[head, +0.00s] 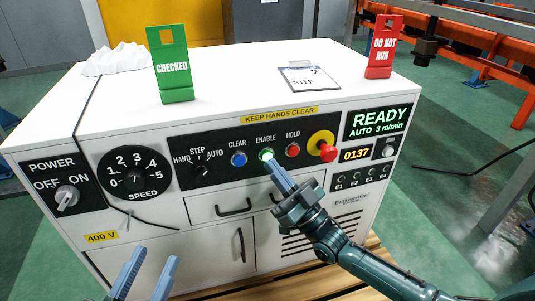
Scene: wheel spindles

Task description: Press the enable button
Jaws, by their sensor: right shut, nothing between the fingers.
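The ENABLE button (266,154) is a green-white lit button on the black control panel of a white cabinet. My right gripper (270,164) is shut and empty, with its fingertips at the lower edge of the button. I cannot tell whether the tips touch it or whether it is pressed in. My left gripper (149,262) is low at the bottom left, in front of the cabinet. Its two blue fingers are apart with nothing between them.
The blue CLEAR button (238,159), red HOLD button (292,149) and red emergency stop (323,147) flank the ENABLE button. The display (378,120) reads READY, AUTO 3 m/min. Green CHECKED (172,66) and red DO NOT RUN (382,48) tags stand on top.

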